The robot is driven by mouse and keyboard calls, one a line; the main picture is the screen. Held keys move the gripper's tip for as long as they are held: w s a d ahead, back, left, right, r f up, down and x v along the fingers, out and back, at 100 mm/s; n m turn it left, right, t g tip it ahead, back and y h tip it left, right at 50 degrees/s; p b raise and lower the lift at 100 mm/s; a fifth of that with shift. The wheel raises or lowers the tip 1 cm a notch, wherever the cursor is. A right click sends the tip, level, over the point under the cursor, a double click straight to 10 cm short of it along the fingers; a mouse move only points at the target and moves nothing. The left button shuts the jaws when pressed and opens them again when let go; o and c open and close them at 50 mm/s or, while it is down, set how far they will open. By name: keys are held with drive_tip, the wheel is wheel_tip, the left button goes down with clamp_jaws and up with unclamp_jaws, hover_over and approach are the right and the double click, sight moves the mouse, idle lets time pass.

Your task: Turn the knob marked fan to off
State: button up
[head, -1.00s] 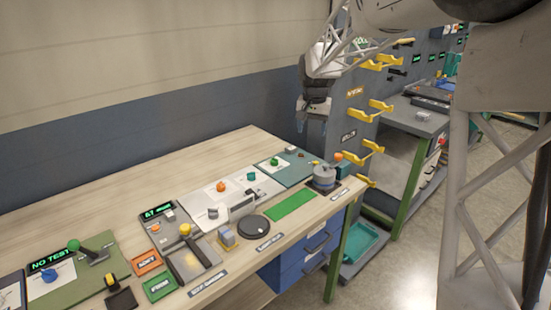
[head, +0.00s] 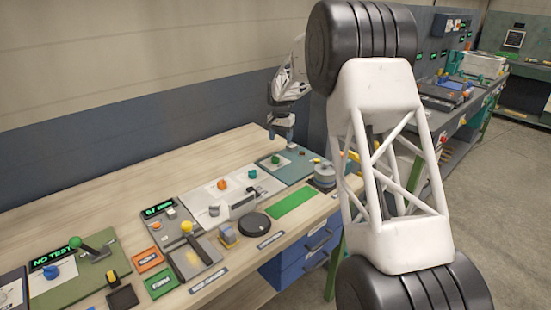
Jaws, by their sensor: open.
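My gripper (head: 281,139) is open and empty, pointing down above the far right part of the bench. Beneath it is a teal panel (head: 297,170) with a green knob (head: 275,159) on a pale plate. The fingertips appear above and close to this knob; contact cannot be told. Left of it, a pale panel carries an orange knob (head: 223,184) and a teal knob (head: 252,174). A blue knob (head: 52,272) sits on a green panel at the far left. No "fan" marking is readable, so I cannot tell which knob bears it.
A grey round fixture (head: 324,174) stands right of the teal panel. A green mat (head: 292,203), black disc (head: 255,223) and yellow-handled lever (head: 187,228) lie nearer the front. My arm covers the bench's right end. The back of the bench is clear.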

sight(275, 156)
drive_tip(key=w+a+f, duration=0.1)
drive_tip(key=f, duration=0.1)
drive_tip(key=w+a+f, duration=0.1)
drive_tip(key=w, duration=0.1)
drive_tip(key=shift+w+a+f, duration=0.1)
drive_tip(key=shift+a+f, duration=0.1)
drive_tip(key=shift+f, duration=0.2)
drive_tip(key=shift+f, duration=0.15)
drive_tip(key=shift+f, duration=3.75)
drive_tip(key=c, duration=0.9)
